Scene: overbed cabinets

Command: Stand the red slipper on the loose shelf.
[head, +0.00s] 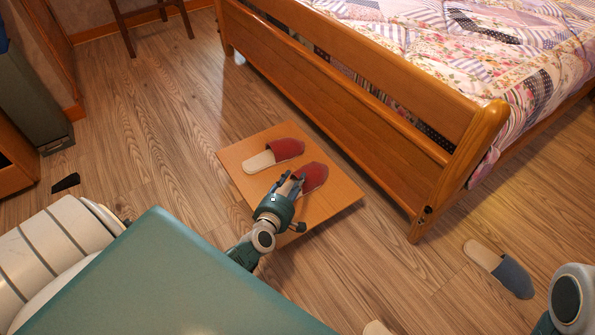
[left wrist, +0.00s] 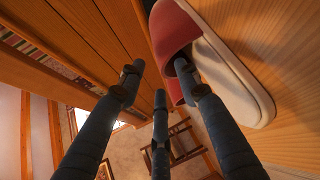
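Two red slippers with pale soles are on the loose shelf (head: 335,203), a flat orange-brown board low over the floor by the bed. The farther red slipper (head: 285,149) lies flat and clear of my gripper. My left gripper (head: 289,183) is at the nearer red slipper (head: 314,177) and partly hides it. In the left wrist view, its fingers are spread, with a gap between them. One finger overlaps the red upper (left wrist: 172,30) and pale sole (left wrist: 240,85) of a slipper; whether it touches is unclear. My right gripper is out of view.
The wooden bed frame (head: 345,100) stands just beyond the board. A blue-grey slipper (head: 500,268) lies on the floor at the right. A small dark object (head: 66,183) lies at the left. The floor (head: 160,120) left of the board is clear.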

